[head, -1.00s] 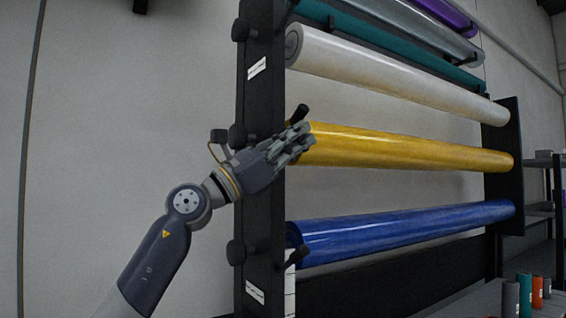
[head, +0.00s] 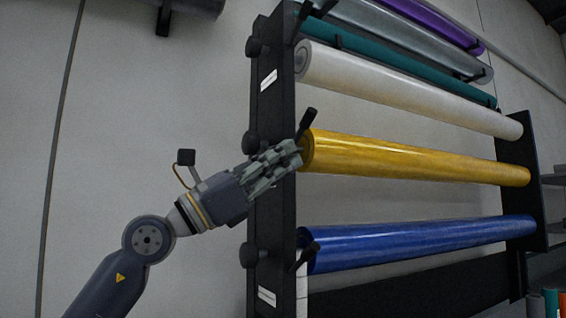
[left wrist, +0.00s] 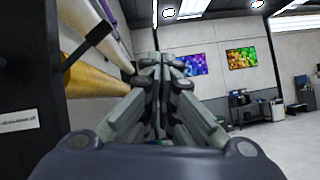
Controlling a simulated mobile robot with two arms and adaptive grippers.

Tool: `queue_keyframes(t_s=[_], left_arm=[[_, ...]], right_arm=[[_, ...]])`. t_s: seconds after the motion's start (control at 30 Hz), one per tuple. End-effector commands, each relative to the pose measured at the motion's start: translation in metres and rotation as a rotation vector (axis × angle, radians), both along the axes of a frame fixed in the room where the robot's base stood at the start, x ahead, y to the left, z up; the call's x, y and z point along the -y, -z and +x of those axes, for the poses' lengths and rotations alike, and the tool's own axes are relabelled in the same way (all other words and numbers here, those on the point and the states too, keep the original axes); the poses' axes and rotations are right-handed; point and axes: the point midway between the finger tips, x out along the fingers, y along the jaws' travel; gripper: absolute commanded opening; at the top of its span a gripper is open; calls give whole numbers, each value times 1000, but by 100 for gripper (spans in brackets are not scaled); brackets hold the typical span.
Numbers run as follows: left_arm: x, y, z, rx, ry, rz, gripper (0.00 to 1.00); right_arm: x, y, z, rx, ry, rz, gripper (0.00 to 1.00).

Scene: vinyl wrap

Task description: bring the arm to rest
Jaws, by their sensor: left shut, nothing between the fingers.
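My left gripper (head: 285,160) is shut and empty. In the head view it is in front of the black rack post, its fingertips close to the near end of the yellow vinyl roll (head: 415,160); I cannot tell whether they touch. In the left wrist view the shut fingers (left wrist: 163,65) fill the middle, with the yellow roll (left wrist: 90,80) to their left. My right gripper is in neither view.
The rack post (head: 272,210) carries a white roll (head: 410,90) above and a blue roll (head: 420,243) below, with several other rolls higher up. A black peg (head: 306,125) juts out by the yellow roll. Left of the post is bare wall (head: 150,90). Open floor (left wrist: 275,150) lies to the right in the wrist view.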

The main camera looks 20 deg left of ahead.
Motion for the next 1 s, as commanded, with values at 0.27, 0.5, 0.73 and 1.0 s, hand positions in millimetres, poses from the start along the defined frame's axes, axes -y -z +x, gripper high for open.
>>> queue_keyframes(t_s=[0.27,0.5,0.73,1.0], left_arm=[[0,0,1,0,-1,-1,0],[10,22,5,-49,87,-88,0],[15,87,18,-228,324,-440,0],[-21,189,45,-501,480,-971,0]], right_arm=[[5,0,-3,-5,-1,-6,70],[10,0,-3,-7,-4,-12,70],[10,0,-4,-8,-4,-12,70],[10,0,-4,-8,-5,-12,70]])
